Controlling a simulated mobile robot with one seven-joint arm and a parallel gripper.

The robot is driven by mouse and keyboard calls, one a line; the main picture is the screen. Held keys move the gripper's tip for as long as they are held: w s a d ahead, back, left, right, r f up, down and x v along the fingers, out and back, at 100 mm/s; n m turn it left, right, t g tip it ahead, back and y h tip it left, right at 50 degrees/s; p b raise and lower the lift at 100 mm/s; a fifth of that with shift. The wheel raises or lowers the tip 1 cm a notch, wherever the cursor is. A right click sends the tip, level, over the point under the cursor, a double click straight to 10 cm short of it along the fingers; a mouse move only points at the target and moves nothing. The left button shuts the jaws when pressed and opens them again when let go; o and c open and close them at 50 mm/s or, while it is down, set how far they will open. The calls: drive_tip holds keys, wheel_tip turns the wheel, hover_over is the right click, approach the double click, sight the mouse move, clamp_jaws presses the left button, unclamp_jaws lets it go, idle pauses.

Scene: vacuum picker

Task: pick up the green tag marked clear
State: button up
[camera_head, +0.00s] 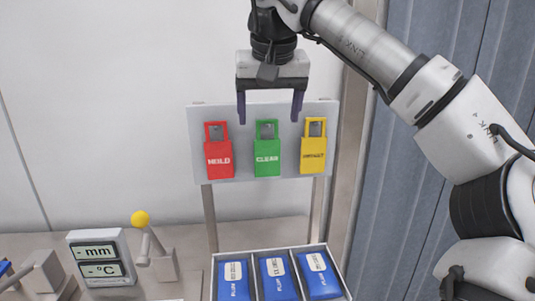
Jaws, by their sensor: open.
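The green tag (267,157) marked CLEAR hangs in the middle of a grey board (240,172). A red tag (218,158) marked HOLD hangs to its left. A yellow tag (313,155) hangs to its right; its word is too small to read surely. My gripper (269,117) is open and empty, its two fingers pointing down. In the picture it is just above the green tag, with one finger to each side of the tag's top. I cannot tell how far in front of the board it is.
The board stands on two posts. Below it a white tray (206,282) holds blue packets (275,279). At the left are a display (100,258) showing mm and °C and a lever with a yellow knob (140,218). Blue-grey panels (395,180) stand at the right.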

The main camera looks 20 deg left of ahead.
sight(268, 148)
drive_tip(key=p+x, duration=0.1)
drive_tip(key=x, duration=0.8)
drive_tip(key=shift+w+d+f, duration=0.1)
drive_tip(key=shift+w+f, duration=0.05)
drive_tip(key=shift+f, duration=0.1)
drive_tip(key=c, duration=1.1)
drive_tip(key=shift+r, duration=0.15)
